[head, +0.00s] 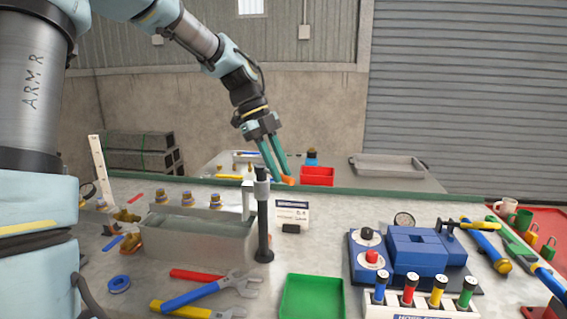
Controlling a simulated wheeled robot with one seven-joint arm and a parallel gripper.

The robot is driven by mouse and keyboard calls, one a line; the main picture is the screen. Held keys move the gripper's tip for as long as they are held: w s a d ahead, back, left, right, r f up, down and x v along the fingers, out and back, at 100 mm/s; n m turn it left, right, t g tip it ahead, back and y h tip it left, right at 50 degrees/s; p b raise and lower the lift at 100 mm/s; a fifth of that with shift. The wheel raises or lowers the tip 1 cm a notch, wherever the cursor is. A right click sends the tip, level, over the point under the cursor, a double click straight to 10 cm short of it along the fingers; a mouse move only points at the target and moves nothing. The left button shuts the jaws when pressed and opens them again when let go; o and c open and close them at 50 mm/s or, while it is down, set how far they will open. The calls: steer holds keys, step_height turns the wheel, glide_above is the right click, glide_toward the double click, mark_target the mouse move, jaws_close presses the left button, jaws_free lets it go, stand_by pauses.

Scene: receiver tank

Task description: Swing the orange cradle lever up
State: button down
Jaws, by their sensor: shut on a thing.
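My gripper (284,177) reaches down over the far edge of the near bench, with its long teal fingers close together. A small orange piece (289,181) shows at the fingertips; it looks like the end of the orange cradle lever, and the fingers are shut on it. The rest of the lever and the cradle are hidden or too small to make out.
A black post (263,225) stands in front of the gripper, beside a grey tank (197,244). A grey tray (388,166) lies behind.

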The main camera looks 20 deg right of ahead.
steer(key=shift+s+a+m, duration=0.1)
steer(key=shift+a+m, duration=0.35)
steer(key=shift+m, duration=0.25)
steer(key=c, duration=0.8)
jaws_free()
steer(key=shift+o, duration=0.2)
steer(key=b+v, duration=0.1)
steer(key=v, duration=0.9)
steer(key=shift+w+r+b, duration=0.35)
steer(key=shift+b, duration=0.05)
